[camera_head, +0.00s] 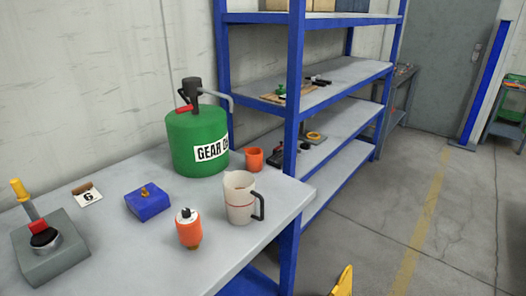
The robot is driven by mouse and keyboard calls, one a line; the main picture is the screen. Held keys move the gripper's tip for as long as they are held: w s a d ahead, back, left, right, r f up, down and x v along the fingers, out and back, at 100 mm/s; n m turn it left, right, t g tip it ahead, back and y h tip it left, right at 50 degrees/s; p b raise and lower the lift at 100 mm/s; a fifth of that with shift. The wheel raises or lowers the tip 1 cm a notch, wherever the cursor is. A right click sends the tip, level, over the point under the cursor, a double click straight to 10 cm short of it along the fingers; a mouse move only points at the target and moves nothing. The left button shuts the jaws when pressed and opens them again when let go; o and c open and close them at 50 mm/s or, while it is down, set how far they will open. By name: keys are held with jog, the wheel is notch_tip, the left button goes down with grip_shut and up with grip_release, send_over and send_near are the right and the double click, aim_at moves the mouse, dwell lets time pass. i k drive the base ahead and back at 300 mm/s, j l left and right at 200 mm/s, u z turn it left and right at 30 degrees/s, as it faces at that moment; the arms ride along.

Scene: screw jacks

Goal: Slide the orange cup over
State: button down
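The orange cup (254,158) is small and stands upright on the grey bench top, near its back right corner. It is just right of the green gear oil can (186,150) and behind the clear measuring jug (240,190). I cannot tell whether the cup touches the can. An orange container with a dark top (189,230) stands in front of the jug and is a separate thing. My gripper is not in view.
A blue block (148,202), a card marked 6 (87,195) and a grey block with a yellow-handled tool (45,248) sit on the bench's left side. Blue-framed shelving (294,110) stands right behind the cup. A yellow piece (343,282) shows at the bottom edge.

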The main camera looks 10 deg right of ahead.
aim_at(254, 156)
jog(key=i+l, duration=0.15)
jog(key=l, duration=0.25)
jog(key=i+l+u, duration=0.15)
jog(key=l, duration=0.25)
jog(key=i+l, duration=0.1)
jog(key=l, duration=0.35)
jog(key=i+l+u, duration=0.1)
jog(key=l, duration=0.3)
jog(key=i+j, duration=0.4)
